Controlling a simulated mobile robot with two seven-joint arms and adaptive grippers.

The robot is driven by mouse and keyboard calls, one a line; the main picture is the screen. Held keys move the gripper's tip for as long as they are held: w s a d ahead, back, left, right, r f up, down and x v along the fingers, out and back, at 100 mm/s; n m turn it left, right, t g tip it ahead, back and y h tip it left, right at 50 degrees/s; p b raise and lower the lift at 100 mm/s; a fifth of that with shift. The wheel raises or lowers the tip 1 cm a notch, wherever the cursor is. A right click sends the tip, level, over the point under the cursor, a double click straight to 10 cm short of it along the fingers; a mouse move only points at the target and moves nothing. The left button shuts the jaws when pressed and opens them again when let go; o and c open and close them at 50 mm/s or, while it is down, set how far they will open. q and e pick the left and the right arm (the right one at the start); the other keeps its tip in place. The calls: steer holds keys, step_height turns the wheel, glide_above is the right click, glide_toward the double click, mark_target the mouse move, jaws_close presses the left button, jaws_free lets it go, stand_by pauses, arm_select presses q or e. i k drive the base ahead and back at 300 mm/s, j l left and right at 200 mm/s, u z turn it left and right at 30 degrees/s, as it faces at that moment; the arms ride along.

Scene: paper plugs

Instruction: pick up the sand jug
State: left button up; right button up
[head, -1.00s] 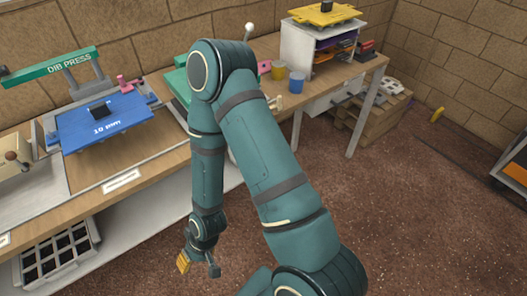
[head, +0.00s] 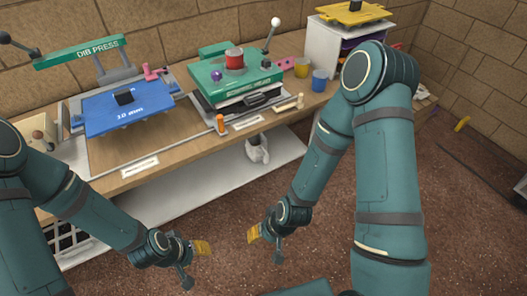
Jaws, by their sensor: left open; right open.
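A pale whitish vessel (head: 258,150), possibly the sand jug, stands on the white lower shelf below the workbench's front edge. Its upper part is partly hidden by the bench, and its contents cannot be made out. My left gripper (head: 194,264) is open and empty at the bottom of the head view, left of and nearer than the vessel. My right gripper (head: 265,245) is open and empty, well below the vessel in the picture. Neither gripper touches anything.
The wooden workbench (head: 190,157) carries a blue press plate (head: 125,112), a green press (head: 240,77) and yellow (head: 301,67) and blue (head: 319,80) cups. A white cabinet (head: 335,45) stands behind. The lower shelf (head: 190,200) looks mostly bare. Brown floor lies in front.

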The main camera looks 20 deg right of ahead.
mark_target(260, 151)
steer(key=u, duration=1.4)
steer(key=z, duration=1.85)
steer(key=i+l+u, duration=0.1)
steer(key=l+u, duration=0.8)
steer(key=i+l, duration=0.05)
